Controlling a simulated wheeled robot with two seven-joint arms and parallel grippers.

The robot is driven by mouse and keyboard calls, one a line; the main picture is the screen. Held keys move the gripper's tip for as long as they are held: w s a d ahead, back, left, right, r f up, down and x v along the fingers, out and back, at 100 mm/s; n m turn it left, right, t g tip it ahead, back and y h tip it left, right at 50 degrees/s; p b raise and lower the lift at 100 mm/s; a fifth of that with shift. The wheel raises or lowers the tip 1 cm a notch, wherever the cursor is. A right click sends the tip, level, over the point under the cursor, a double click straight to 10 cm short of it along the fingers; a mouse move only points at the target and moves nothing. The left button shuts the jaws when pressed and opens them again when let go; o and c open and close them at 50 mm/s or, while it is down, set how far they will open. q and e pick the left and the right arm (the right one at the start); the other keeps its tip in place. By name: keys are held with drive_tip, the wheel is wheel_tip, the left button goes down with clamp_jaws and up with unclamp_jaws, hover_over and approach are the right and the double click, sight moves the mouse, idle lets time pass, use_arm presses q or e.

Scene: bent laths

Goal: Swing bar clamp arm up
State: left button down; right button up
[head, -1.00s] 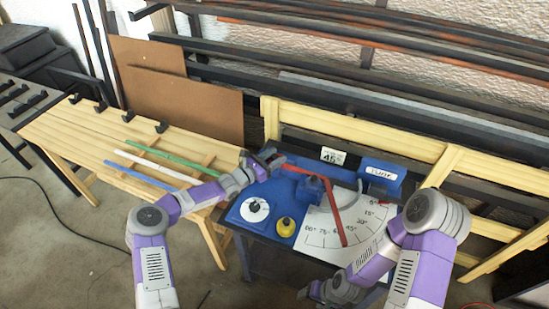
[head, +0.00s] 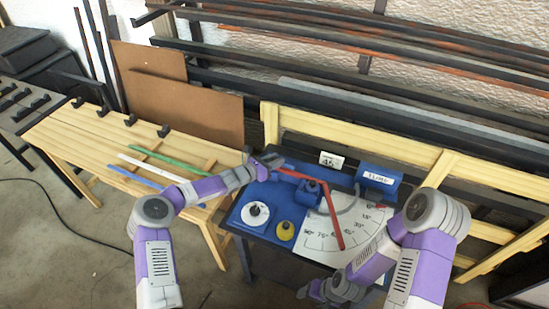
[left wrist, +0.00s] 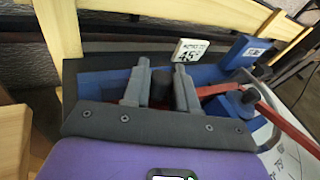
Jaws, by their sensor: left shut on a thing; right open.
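My left gripper (head: 270,158) is at the back left of the blue bending bench. In the left wrist view its two grey jaws (left wrist: 160,90) are shut on a dark, knob-like piece (left wrist: 161,84), most likely the clamp arm's handle; the arm itself is largely hidden. A bent red bar (head: 335,222) runs from near this gripper past a blue block (head: 308,192), then toward the front over the angle scale; it also shows in the wrist view (left wrist: 292,128). My right gripper (head: 318,290) is low at the front, open and apart from the bench.
Coloured laths (head: 165,153) lie on the wooden table at left.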

use_arm(q)
drive_tip(key=g+p, duration=0.1)
drive_tip(key=p, duration=0.1)
drive_tip(key=w+r+n+g+y+p, duration=0.1)
drive_tip(key=p, duration=0.1)
drive_tip(key=shift+d+r+p, duration=0.25)
drive_tip(key=shift+p, duration=0.1)
drive_tip(key=shift+w+f+n+g+y+p, duration=0.1)
drive_tip(key=shift+w+n+g+y+p, duration=0.15)
drive_tip(key=shift+g+y+p, duration=0.55)
drive_tip(key=shift+p, duration=0.3)
drive_tip(key=c, duration=1)
unclamp_jaws()
drive_tip(key=shift+o, duration=0.2)
drive_tip(key=shift+s, duration=0.1)
drive_tip(key=v, duration=0.7)
drive_tip(key=shift+a+p, duration=0.3)
drive_tip(key=shift+p, duration=0.05)
drive_tip(key=shift+s, duration=0.1)
